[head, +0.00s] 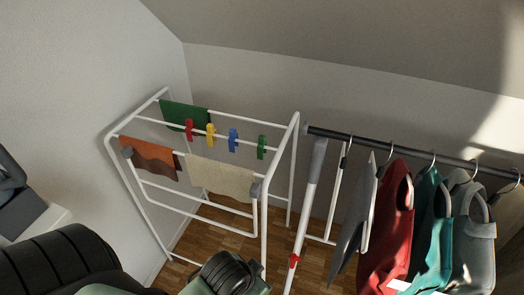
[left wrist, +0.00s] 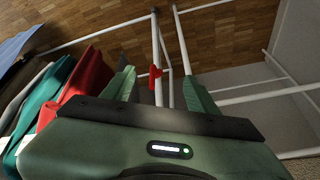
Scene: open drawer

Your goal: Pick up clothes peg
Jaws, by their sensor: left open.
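A red clothes peg (head: 294,260) is on the white upright pole of the clothes rail, low in the head view. It also shows in the left wrist view (left wrist: 155,74), at the white pole. My left gripper (left wrist: 160,82) is open, with its two green fingers apart. In that view the peg appears in the gap between the fingers; I cannot tell how far ahead it is. More pegs hang on the drying rack: red (head: 189,129), yellow (head: 210,132), blue (head: 233,140) and green (head: 261,147). My right gripper is out of view.
The white drying rack (head: 277,150) holds green, brown and beige cloths. The clothes rail (head: 400,150) on the right carries a red garment (head: 388,230), a teal one (head: 428,235) and a grey one (head: 470,240). Wooden floor (head: 205,225) lies below; walls and a sloped ceiling close in behind.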

